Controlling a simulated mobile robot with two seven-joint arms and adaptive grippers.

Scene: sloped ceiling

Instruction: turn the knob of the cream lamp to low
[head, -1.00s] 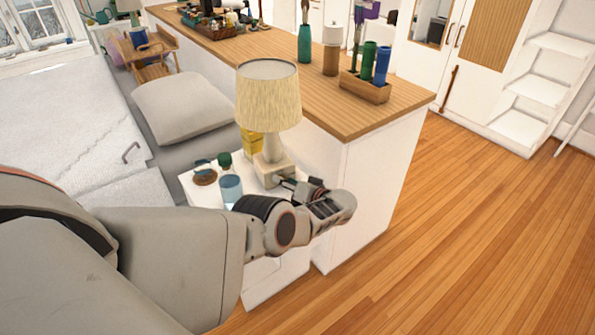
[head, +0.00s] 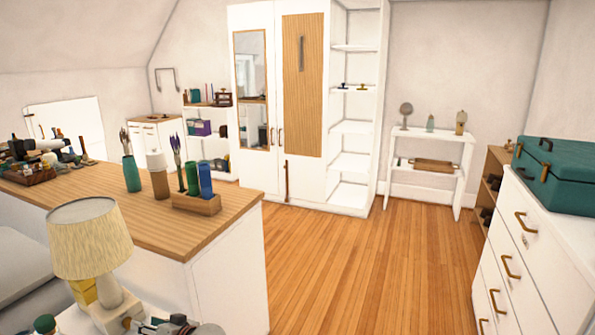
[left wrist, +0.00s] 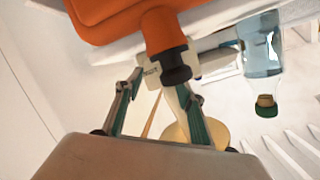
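The cream lamp stands at the lower left of the head view, with a pale shade (head: 90,238) and a block base (head: 114,310). My left gripper (head: 148,325) is low beside the base, mostly cut off by the bottom edge. In the left wrist view, which is upside down, my left gripper's (left wrist: 158,80) two fingers are apart, one on each side of a pale part with small dark marks. The lamp's yellowish shade (left wrist: 212,133) shows behind the palm. The knob is not clearly seen, and I cannot tell whether the fingers touch it. My right gripper is out of view.
A clear bottle (left wrist: 262,55) with a green cap (head: 45,324) stands close to the lamp. A wooden counter (head: 170,232) behind it holds several vases. An unidentified orange piece (left wrist: 165,30) is near the left gripper. The floor (head: 350,265) is open to the right.

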